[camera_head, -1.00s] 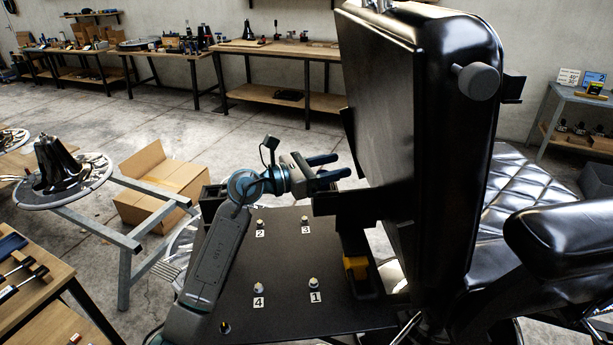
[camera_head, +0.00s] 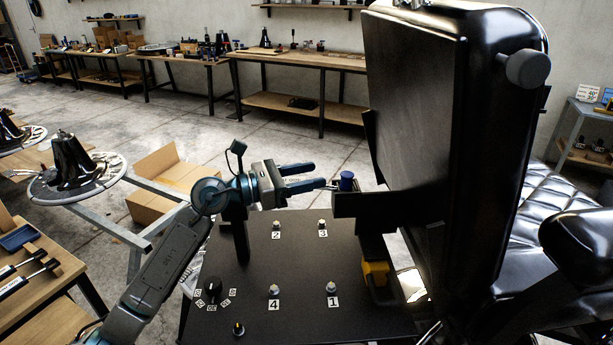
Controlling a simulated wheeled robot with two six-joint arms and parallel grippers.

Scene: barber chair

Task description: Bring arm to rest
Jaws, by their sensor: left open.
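My left arm comes in from the left in the head view. Its gripper (camera_head: 308,179) is open, with the two fingers apart and pointing right. It hovers above the far edge of the black board (camera_head: 300,258), left of the barber chair's backrest (camera_head: 410,110). I see nothing held between the fingers. A blue-topped piece (camera_head: 347,181) stands just right of the fingertips; I cannot tell whether they touch. My right gripper is not in view.
Small knobs labelled 1 (camera_head: 332,288), 2, 3 and 4 stand on the board, with a black dial (camera_head: 212,287) at its left. A yellow-and-black tool (camera_head: 376,272) lies by the chair. A cardboard box (camera_head: 165,185) and workbenches (camera_head: 290,60) stand behind.

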